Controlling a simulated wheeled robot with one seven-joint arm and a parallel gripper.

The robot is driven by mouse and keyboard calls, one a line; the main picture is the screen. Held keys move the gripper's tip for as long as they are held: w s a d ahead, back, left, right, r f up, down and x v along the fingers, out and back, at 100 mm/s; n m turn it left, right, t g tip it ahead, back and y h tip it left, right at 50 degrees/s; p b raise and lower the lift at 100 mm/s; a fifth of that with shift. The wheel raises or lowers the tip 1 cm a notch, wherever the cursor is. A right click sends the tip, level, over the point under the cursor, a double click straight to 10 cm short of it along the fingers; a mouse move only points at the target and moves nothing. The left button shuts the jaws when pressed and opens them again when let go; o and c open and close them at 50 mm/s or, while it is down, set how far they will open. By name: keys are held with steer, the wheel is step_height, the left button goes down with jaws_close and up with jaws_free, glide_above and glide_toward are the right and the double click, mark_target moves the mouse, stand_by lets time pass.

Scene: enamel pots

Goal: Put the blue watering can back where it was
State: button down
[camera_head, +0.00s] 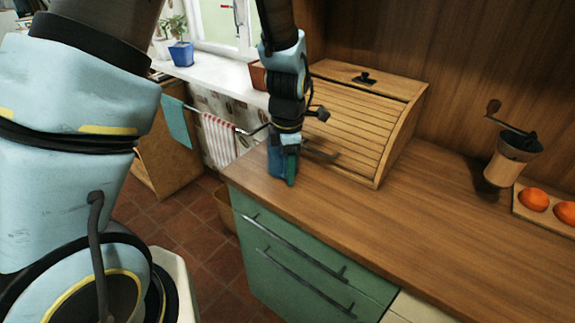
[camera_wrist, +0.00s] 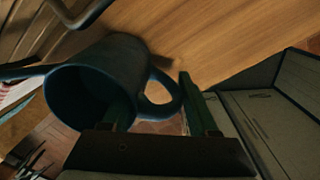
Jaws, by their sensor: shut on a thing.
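The blue watering can (camera_head: 275,163) is at the left end of the wooden counter (camera_head: 330,205), near its front edge, partly hidden by my gripper (camera_head: 286,160). In the wrist view the blue watering can (camera_wrist: 98,66) shows its open mouth, a loop handle on the right and what looks like its spout on the left. My gripper (camera_wrist: 158,95) is shut on it, with one finger by the mouth and the other beyond the handle. I cannot tell whether its base touches the counter.
A wooden bread box (camera_head: 350,120) stands close to the right of my gripper. A coffee grinder (camera_head: 510,155) and a tray with oranges (camera_head: 534,199) are farther right. The windowsill (camera_head: 215,82) holds a plant in a blue pot (camera_head: 181,54). The counter's front strip is clear.

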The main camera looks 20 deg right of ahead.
steer(key=shift+f, duration=0.15)
steer(key=shift+c, duration=0.8)
jaws_free()
steer(key=r, duration=0.4)
steer(key=r+b, duration=0.1)
steer(key=r, duration=0.7)
steer(key=shift+s+a+r+b, duration=0.1)
steer(key=shift+s+r+b, duration=0.1)
steer(key=shift+s+b, duration=0.15)
steer(key=w+a+f+m+t, duration=0.1)
steer(key=w+a+f+m, duration=0.1)
steer(key=a+m, duration=1.5)
steer(key=a, duration=1.2)
steer(key=shift+a, duration=0.3)
